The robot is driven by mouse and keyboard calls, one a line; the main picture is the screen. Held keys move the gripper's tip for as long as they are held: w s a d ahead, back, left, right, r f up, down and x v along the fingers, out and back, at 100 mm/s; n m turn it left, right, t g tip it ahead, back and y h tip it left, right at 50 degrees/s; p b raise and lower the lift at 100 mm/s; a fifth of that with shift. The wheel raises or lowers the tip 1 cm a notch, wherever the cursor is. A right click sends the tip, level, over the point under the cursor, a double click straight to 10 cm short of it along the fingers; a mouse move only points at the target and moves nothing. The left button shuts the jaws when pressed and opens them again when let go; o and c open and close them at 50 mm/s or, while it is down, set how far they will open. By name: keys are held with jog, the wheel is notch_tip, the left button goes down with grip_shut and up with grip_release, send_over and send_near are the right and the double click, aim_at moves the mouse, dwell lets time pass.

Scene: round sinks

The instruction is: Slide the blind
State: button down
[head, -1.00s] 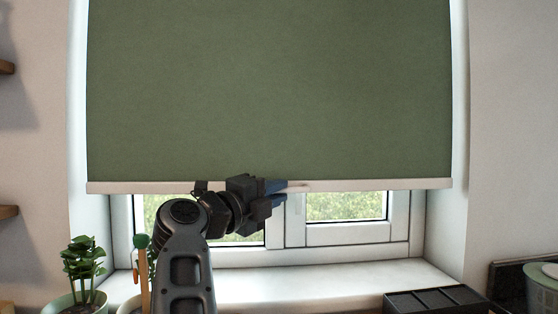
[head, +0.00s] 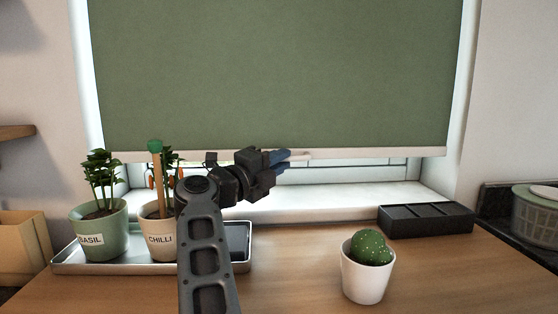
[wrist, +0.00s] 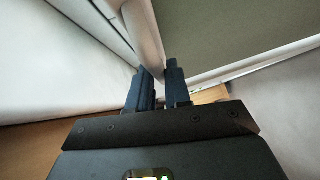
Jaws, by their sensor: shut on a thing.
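The green roller blind (head: 280,75) hangs over the window, with a pale bar (head: 385,153) along its lower edge. The bar is a short way above the windowsill. My gripper (head: 288,157) is at the middle of this bar, its blue fingers reaching it from the left. In the wrist view my gripper (wrist: 158,68) has its fingers shut around a pale part of the blind's bottom bar (wrist: 147,35). The fingers partly hide the exact contact.
A white sill (head: 330,204) lies below the blind. A tray (head: 70,262) with basil and chilli pots is at left. A cactus pot (head: 367,275) stands at front right, with a dark divided box (head: 427,220) behind it. Wood is clear around the cactus.

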jog(key=c, duration=1.1)
grip_release()
jog(key=shift+w, duration=0.1)
jog(key=s+d+r, duration=0.1)
jog(key=d+r, duration=0.2)
jog(key=s+d+r+p, duration=0.1)
jog(key=s+d+r, duration=0.1)
jog(key=d+r, duration=0.2)
jog(key=s+d+r, duration=0.1)
jog(key=d+r, duration=0.2)
jog(key=r, duration=0.1)
jog(key=shift+s+d, duration=0.2)
jog(key=shift+d, duration=0.2)
